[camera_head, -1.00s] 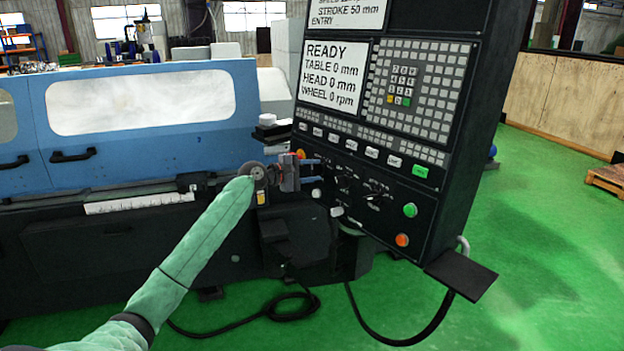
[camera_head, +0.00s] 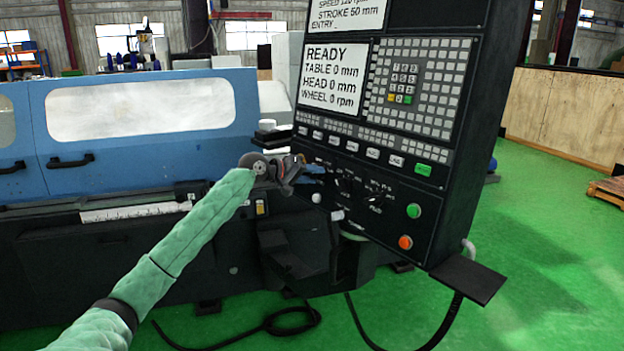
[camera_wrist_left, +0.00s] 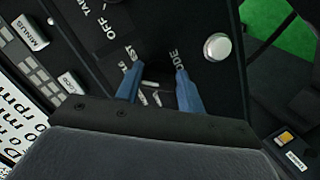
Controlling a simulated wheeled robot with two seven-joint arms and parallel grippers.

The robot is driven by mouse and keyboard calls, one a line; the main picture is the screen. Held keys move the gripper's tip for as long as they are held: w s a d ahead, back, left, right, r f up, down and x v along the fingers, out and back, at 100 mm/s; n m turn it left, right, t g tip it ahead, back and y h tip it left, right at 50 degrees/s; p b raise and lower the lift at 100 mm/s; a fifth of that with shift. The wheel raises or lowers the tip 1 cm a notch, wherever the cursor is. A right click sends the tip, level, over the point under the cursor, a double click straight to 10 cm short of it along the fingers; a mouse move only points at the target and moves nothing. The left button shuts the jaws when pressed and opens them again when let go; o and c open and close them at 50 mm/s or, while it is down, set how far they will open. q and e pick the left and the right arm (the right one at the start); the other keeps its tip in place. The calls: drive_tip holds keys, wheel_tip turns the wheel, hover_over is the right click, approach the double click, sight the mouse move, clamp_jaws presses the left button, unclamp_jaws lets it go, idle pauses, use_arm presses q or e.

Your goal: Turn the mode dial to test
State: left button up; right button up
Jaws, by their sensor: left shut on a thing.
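My left gripper (camera_head: 322,173) reaches the lower left of the black control panel (camera_head: 330,210). Its blue fingers are shut on the small dark mode dial. In the left wrist view the dial (camera_wrist_left: 156,74) lies between the two fingertips (camera_wrist_left: 157,75), with part of the lettering "MODE" by the right finger. The fingers and the dark surface hide most of the dial and its labels, so I cannot tell which setting it points to. My right gripper is not in view.
Other dark knobs (camera_head: 375,199) sit to the right on the panel, with a green button (camera_head: 414,210) and an orange-red button (camera_head: 405,242). A round silver button (camera_wrist_left: 217,46) is close to the right finger. A screen (camera_head: 332,76) reads READY. A shelf (camera_head: 467,279) juts out below.

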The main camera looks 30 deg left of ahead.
use_arm(q)
drive_tip(key=m, duration=0.2)
drive_tip(key=shift+f+m+y, duration=0.2)
drive_tip(key=shift+m+y, duration=0.1)
drive_tip(key=shift+m+b, duration=0.3)
drive_tip(key=shift+m, duration=0.4)
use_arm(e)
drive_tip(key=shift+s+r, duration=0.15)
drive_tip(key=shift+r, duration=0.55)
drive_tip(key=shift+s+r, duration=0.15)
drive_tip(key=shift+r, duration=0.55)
use_arm(q)
drive_tip(key=shift+y, duration=0.3)
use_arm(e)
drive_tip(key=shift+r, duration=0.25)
use_arm(q)
drive_tip(key=o, duration=1)
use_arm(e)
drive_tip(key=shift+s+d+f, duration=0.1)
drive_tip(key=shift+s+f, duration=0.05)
use_arm(q)
drive_tip(key=shift+a+r, duration=0.1)
